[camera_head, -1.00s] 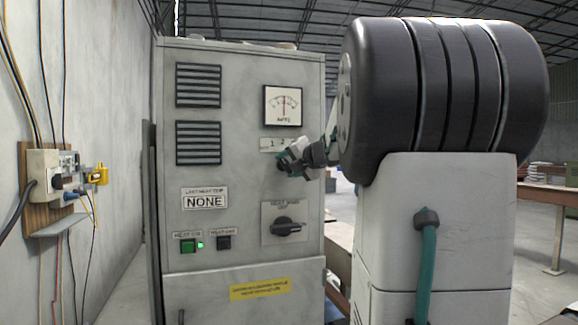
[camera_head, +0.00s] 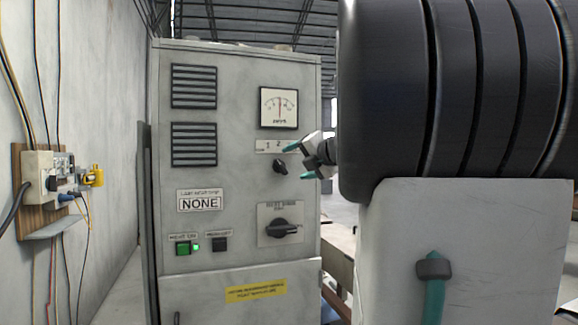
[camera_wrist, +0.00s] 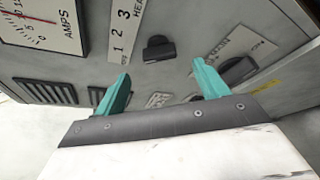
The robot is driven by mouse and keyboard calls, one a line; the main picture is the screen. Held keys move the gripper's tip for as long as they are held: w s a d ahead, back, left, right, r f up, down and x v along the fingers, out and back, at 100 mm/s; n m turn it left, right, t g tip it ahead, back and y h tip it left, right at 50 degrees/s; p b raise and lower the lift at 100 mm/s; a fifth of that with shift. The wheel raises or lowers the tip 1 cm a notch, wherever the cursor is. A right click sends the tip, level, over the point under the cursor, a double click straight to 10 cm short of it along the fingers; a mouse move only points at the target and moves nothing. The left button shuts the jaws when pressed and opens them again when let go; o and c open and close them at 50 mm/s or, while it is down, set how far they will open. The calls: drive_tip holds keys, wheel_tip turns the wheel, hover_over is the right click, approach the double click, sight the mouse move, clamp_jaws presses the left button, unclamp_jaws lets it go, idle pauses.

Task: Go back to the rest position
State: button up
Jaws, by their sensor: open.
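My gripper (camera_head: 303,160) has teal fingertips and is open and empty in front of the grey control cabinet (camera_head: 240,110). In the head view its fingers are just right of a small black selector knob (camera_head: 280,167) under the 1 2 3 label, apart from it. In the wrist view the gripper (camera_wrist: 160,92) has its two fingers spread wide, with the selector knob (camera_wrist: 158,48) beyond and between them. A larger black rotary handle (camera_head: 284,228) sits lower on the panel.
An amps meter (camera_head: 279,107) is above the knob. A green lit button (camera_head: 184,247) and a black button (camera_head: 220,244) are at lower left. A sign reading NONE (camera_head: 200,203) hangs above them. A wall-mounted box with cables (camera_head: 42,175) is at far left.

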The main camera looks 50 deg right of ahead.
drive_tip(key=shift+s+a, duration=0.1)
drive_tip(key=shift+s, duration=0.35)
drive_tip(key=shift+r, duration=0.1)
drive_tip(key=s+d+f+m+g+h, duration=0.2)
drive_tip(key=s+d+m+g+h, duration=0.25)
drive_tip(key=d+m+h, duration=0.65)
drive_tip(key=s+a+f+m+g+y, duration=0.2)
drive_tip(key=a+f+m+g, duration=0.1)
drive_tip(key=a+f+m, duration=0.25)
drive_tip(key=s+a+f+m+g+y, duration=0.1)
drive_tip(key=s+a+f+m+g, duration=0.2)
drive_tip(key=a+f+m, duration=0.25)
drive_tip(key=s+a+f+g+y, duration=0.1)
drive_tip(key=s+a+f+y, duration=0.2)
drive_tip(key=a, duration=0.9)
drive_tip(key=s+a+f+g+y, duration=0.1)
drive_tip(key=s+a+f+y, duration=0.2)
drive_tip(key=a+f, duration=0.5)
drive_tip(key=s+a+f+g+y, duration=0.1)
drive_tip(key=s+a+f+y, duration=0.2)
drive_tip(key=a, duration=1.4)
drive_tip(key=shift+s+a+f+y, duration=0.15)
drive_tip(key=shift+a+f+y, duration=0.15)
drive_tip(key=shift+f+y, duration=0.95)
